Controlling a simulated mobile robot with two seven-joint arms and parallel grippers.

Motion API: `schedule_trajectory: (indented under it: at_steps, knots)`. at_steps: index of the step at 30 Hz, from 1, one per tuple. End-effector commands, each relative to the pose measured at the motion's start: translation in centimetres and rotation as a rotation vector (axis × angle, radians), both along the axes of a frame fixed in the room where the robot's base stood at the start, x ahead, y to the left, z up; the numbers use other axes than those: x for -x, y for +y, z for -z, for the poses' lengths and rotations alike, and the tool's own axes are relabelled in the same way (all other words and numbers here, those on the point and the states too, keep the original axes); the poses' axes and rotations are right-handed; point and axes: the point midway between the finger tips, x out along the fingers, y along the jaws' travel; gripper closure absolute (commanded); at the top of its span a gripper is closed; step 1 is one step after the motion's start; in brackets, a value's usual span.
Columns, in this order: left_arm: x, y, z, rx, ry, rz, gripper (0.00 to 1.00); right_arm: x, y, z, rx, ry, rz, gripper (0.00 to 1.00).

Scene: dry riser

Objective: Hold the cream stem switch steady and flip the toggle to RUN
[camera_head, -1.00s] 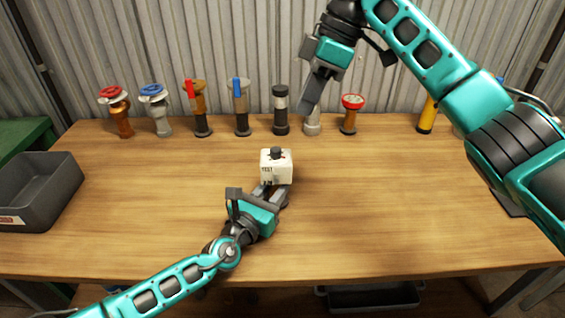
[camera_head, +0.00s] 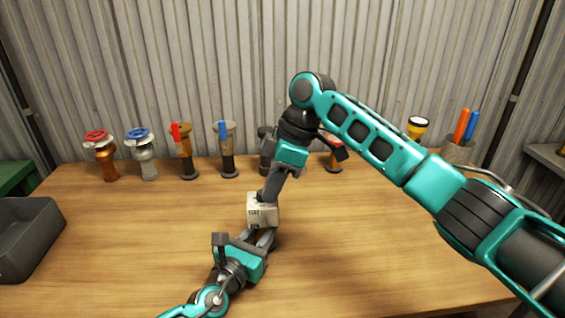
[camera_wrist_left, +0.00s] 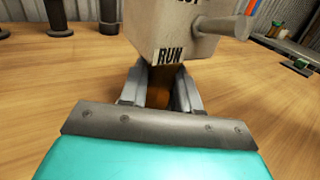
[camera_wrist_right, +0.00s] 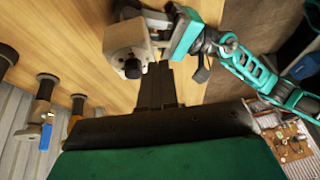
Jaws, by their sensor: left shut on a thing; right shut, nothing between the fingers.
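The cream stem switch (camera_head: 262,214) is a box on a stem near the middle of the table. In the left wrist view, the box (camera_wrist_left: 172,32) carries a RUN label at its lower edge. Its grey toggle (camera_wrist_left: 224,26) sticks out to the right there; which setting it is in I cannot tell. My left gripper (camera_head: 266,236) is shut on the brown stem (camera_wrist_left: 158,88) under the box. My right gripper (camera_head: 266,197) is shut and empty, its fingertips close beside the box (camera_wrist_right: 122,38) and its black knob (camera_wrist_right: 132,69); whether they touch I cannot tell.
Several valves stand along the back, among them one with a red wheel (camera_head: 97,135) and one with a blue wheel (camera_head: 138,134). A grey bin (camera_head: 25,240) is at the left, a flashlight (camera_head: 417,127) at the back right. The table's right side is clear.

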Motion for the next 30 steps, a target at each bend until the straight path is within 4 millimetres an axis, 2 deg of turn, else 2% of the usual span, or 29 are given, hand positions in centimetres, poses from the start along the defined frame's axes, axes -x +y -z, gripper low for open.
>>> schedule_trajectory:
  at_steps: [3, 9, 30]
  knots:
    - [0.0, 0.0, 0.0, -0.001, 0.001, -0.001, 1.00, 0.6, 0.4, 1.9, 0.001, 0.002, -0.002, 1.00]
    - [0.0, 0.0, 0.0, -0.001, 0.001, -0.001, 1.00, 1.1, 0.7, 3.6, 0.001, 0.000, 0.000, 1.00]
    - [0.0, 0.0, 0.0, -0.001, 0.001, -0.001, 1.00, 1.4, 0.8, 4.0, 0.002, -0.053, 0.000, 1.00]
